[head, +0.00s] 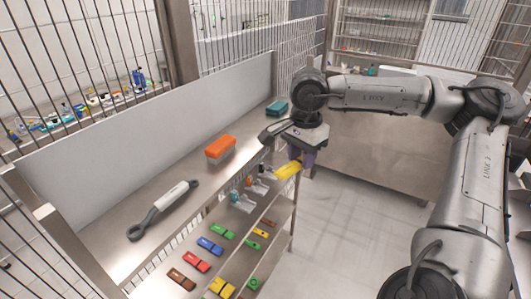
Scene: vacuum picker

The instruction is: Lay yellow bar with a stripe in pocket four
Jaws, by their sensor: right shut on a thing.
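My right gripper (300,133) is over the far right edge of the metal bench, shut on a purple tool (309,158) that hangs below it; its grip is partly hidden. A yellow bar (288,171) shows just beneath and left of the tool; I cannot tell whether they touch. Another yellow bar (222,287), with a dark band, lies at the near end of the lower shelf. I cannot make out which place is pocket four. My left gripper is not in view.
The metal bench (130,264) holds an orange-and-grey block (220,149), a teal box (277,107) and a long tool with a white handle (170,203). Green (221,231), blue (210,245), red (197,260) and brown (182,279) bars lie on the lower shelf. Open floor lies right.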

